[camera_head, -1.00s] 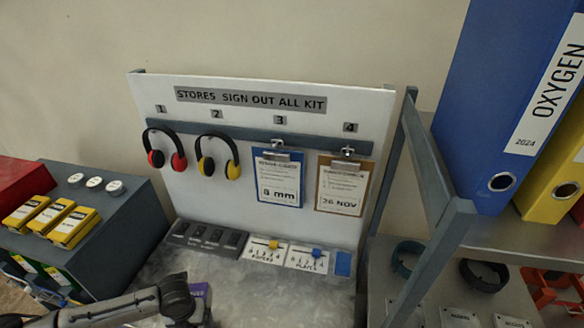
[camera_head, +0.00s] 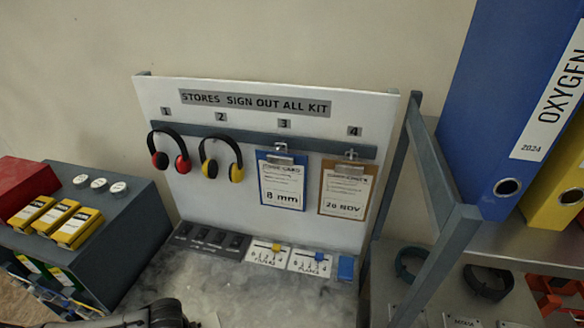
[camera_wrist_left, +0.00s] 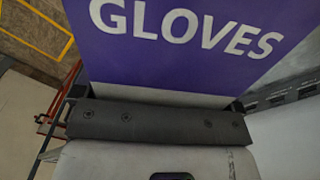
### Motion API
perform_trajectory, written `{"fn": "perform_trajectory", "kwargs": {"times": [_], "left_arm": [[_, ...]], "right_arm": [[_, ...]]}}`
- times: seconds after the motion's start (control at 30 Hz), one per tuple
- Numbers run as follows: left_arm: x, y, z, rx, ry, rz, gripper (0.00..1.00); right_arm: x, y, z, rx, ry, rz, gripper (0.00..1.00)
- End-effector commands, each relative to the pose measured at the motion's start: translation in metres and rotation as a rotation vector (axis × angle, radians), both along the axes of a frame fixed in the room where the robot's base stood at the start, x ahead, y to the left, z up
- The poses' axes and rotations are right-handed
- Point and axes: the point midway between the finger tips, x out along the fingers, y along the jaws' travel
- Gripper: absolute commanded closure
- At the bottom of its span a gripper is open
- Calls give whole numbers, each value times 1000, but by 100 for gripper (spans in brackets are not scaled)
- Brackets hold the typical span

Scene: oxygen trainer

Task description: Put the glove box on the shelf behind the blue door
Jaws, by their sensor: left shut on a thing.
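The glove box (camera_wrist_left: 190,45) is purple with white "GLOVES" lettering and fills the upper middle of the left wrist view. My left gripper (camera_wrist_left: 158,122) shows below it as a dark grey bar against the box, and it is shut on the box. In the head view, only part of my left arm shows at the bottom edge, and the grip is out of frame. I see no blue door and cannot make out its shelf. My right gripper is not in view.
A white sign-out board (camera_head: 260,110) with ear defenders and clipboards stands behind a grey worktop (camera_head: 230,275). A dark cabinet (camera_head: 130,215) with yellow packs is at left. At right, a grey metal rack (camera_head: 455,225) holds blue (camera_head: 475,120) and yellow (camera_head: 555,175) binders.

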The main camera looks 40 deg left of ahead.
Motion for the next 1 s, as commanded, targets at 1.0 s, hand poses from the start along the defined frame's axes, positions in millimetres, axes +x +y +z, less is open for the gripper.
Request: {"fn": "perform_trajectory", "kwargs": {"times": [1.0], "left_arm": [[-73, -152, 67, -6, -8, 833, 45]], "right_arm": [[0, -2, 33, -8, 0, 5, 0]]}}
